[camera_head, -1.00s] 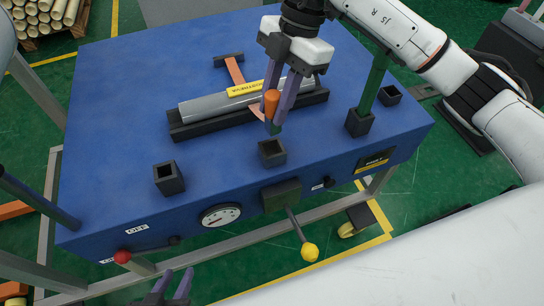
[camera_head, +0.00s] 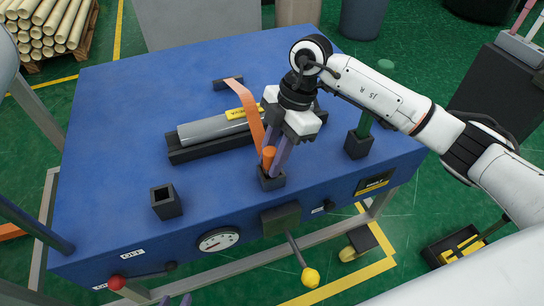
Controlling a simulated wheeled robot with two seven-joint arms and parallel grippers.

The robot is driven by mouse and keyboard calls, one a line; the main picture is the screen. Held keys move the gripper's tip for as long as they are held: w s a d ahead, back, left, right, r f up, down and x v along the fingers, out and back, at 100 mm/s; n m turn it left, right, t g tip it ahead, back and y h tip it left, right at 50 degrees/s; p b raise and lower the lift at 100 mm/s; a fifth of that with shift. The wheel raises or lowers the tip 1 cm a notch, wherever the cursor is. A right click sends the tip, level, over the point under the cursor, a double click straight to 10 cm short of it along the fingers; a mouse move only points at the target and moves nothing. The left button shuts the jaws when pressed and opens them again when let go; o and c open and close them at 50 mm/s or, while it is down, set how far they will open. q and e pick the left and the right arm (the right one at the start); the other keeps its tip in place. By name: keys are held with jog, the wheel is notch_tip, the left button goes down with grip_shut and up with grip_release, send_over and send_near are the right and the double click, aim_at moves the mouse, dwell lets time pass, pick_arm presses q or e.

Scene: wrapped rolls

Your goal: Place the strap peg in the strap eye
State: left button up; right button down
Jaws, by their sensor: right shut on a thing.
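My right gripper (camera_head: 275,162) is shut on the strap peg (camera_head: 269,155), whose orange top shows between the purple fingers. The peg is upright at the mouth of a black square socket (camera_head: 271,182) near the table's front edge, which looks like the strap eye. Fingers and rim hide the peg's lower end, so I cannot tell how deep it sits. The orange strap (camera_head: 245,103) runs from a rear bracket (camera_head: 228,83) over the grey wrapped roll (camera_head: 212,129) towards the peg. My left gripper (camera_head: 176,300) shows only its fingertips at the bottom edge, apart and empty.
The roll lies in a black cradle (camera_head: 208,150) on the blue table (camera_head: 115,130). An empty socket (camera_head: 167,203) stands at left; another (camera_head: 357,146) at right holds a green post. A gauge (camera_head: 217,241), red knob (camera_head: 117,283) and yellow-knobbed lever (camera_head: 310,277) line the front.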

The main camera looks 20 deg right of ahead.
jog(key=shift+f, duration=0.1)
jog(key=c, duration=1.5)
grip_release()
jog(key=shift+o, duration=0.2)
jog(key=v, duration=1.2)
jog(key=shift+r+p, duration=0.2)
jog(key=shift+p, duration=0.15)
